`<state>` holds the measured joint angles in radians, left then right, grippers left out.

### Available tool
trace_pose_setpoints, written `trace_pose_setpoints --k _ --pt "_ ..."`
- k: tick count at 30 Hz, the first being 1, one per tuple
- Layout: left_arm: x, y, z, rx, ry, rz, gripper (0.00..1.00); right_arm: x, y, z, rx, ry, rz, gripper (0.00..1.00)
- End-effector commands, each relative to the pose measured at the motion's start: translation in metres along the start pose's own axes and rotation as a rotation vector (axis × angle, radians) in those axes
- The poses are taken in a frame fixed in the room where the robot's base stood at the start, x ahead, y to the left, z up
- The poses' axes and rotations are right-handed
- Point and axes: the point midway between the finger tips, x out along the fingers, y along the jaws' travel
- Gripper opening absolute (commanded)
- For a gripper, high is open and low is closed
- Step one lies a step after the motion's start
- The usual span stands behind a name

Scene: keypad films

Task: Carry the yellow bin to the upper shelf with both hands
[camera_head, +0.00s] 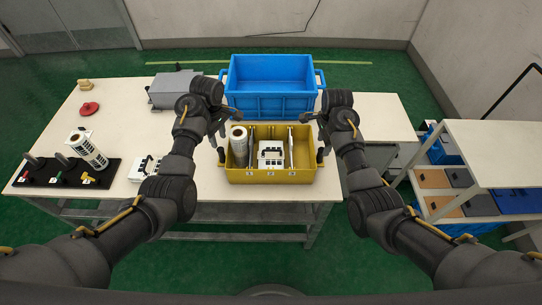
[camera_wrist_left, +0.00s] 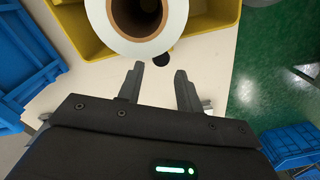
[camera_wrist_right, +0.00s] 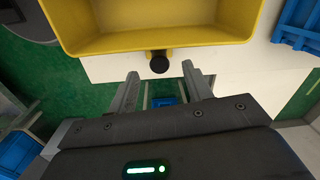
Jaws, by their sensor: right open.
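The yellow bin (camera_head: 236,176) stands on the table in the head view, with a film roll (camera_head: 239,146), a white boxed device (camera_head: 271,153) and a thin upright item in its compartments. Its wall also shows in the left wrist view (camera_wrist_left: 212,14) and the right wrist view (camera_wrist_right: 150,42). My left gripper (camera_head: 220,153) is open at the bin's left end, facing a dark knob (camera_wrist_left: 161,59). My right gripper (camera_head: 321,153) is open at the right end, facing another dark knob (camera_wrist_right: 158,62). Both knobs lie just beyond the fingertips. The upper shelf (camera_head: 505,148) is at the right.
A blue crate (camera_head: 272,104) stands right behind the bin. A grey box (camera_head: 172,91), a red disc (camera_head: 89,108) and a black stand with a labelled roll (camera_head: 88,151) are on the left. Lower shelves at right hold brown, grey and blue items.

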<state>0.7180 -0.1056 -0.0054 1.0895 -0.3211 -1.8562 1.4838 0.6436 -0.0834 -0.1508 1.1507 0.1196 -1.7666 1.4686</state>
Motion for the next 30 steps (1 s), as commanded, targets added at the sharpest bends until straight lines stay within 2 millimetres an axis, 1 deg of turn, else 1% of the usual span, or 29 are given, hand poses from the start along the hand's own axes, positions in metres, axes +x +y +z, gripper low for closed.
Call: trace_pose_setpoints --k 1,6,12,18,26,29,30 --pt "0.01 -0.002 -0.001 -0.002 -0.001 -0.004 0.36 0.01 0.001 0.001 0.0 -0.001 0.004 0.5" --pt "0.038 -0.002 -0.001 -0.001 0.001 -0.003 0.36 0.038 0.0 0.001 0.0 -0.001 0.003 0.5" --pt "0.061 -0.001 -0.001 -0.001 0.001 -0.002 0.36 0.061 0.0 0.001 0.0 0.0 0.002 0.5" --pt "0.07 -0.001 -0.001 -0.002 0.0 -0.001 0.36 0.07 0.0 0.001 -0.001 -0.001 0.0 0.5" --pt "0.07 -0.001 -0.001 -0.002 0.0 0.0 0.36 0.07 -0.001 0.001 -0.001 -0.001 -0.001 0.5" --pt "0.07 -0.001 -0.001 -0.002 0.0 0.0 0.24 0.07 -0.001 0.001 -0.001 -0.001 -0.001 0.38" --pt "0.07 -0.001 -0.001 -0.002 0.0 0.0 0.19 0.07 -0.001 0.001 -0.001 -0.001 -0.001 0.33"
